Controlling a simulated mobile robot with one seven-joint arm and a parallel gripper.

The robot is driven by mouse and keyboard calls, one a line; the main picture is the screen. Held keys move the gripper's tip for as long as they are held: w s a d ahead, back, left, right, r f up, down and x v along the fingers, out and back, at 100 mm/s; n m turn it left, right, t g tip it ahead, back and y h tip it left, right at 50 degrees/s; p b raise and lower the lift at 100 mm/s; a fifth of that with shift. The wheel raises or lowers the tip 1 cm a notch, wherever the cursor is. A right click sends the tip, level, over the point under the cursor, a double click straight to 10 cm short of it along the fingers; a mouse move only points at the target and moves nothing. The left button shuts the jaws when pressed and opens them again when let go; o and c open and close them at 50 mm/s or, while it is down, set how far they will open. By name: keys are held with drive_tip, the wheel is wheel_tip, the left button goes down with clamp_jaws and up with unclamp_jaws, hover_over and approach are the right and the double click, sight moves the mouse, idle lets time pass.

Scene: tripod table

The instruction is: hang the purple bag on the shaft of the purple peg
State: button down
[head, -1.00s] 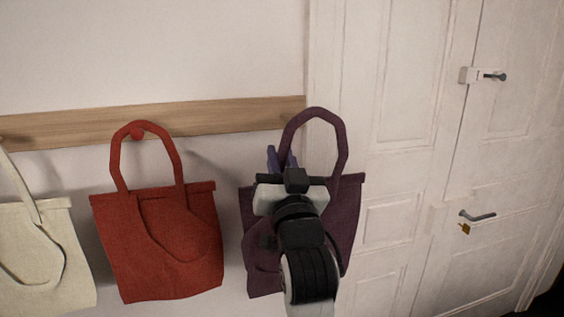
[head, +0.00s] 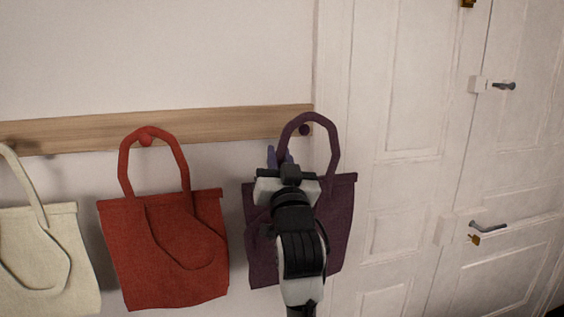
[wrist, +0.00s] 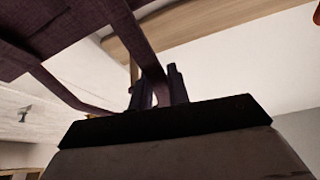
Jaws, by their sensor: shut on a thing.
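The purple bag (head: 330,215) hangs upright from my gripper (head: 280,160) at the right end of the wooden rail. My gripper is shut on the left side of the bag's handle (head: 333,150). The purple peg (head: 304,130) shows through the upper part of the handle loop, just below the loop's top. I cannot tell whether the loop is around the shaft or in front of it. In the wrist view my gripper (wrist: 158,88) closes on the handle strap (wrist: 146,50), with the bag's body (wrist: 60,30) at upper left.
The red bag (head: 170,250) hangs on a red peg (head: 146,140) to the left, with a cream bag (head: 45,250) beyond it. The wooden rail (head: 230,123) ends near the white door (head: 400,130). A door handle (head: 490,227) is at right.

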drive_tip(key=shift+w+a+f, duration=0.1)
drive_tip(key=shift+w+a, duration=0.2)
drive_tip(key=shift+w, duration=0.6)
drive_tip(key=shift+w+a+f, duration=0.1)
drive_tip(key=shift+w+a, duration=0.15)
drive_tip(key=shift+w, duration=0.6)
drive_tip(key=shift+w+a+f+b, duration=0.3)
drive_tip(key=shift+w+f+b, duration=0.2)
drive_tip(key=shift+w+f, duration=0.3)
drive_tip(key=shift+r, duration=0.1)
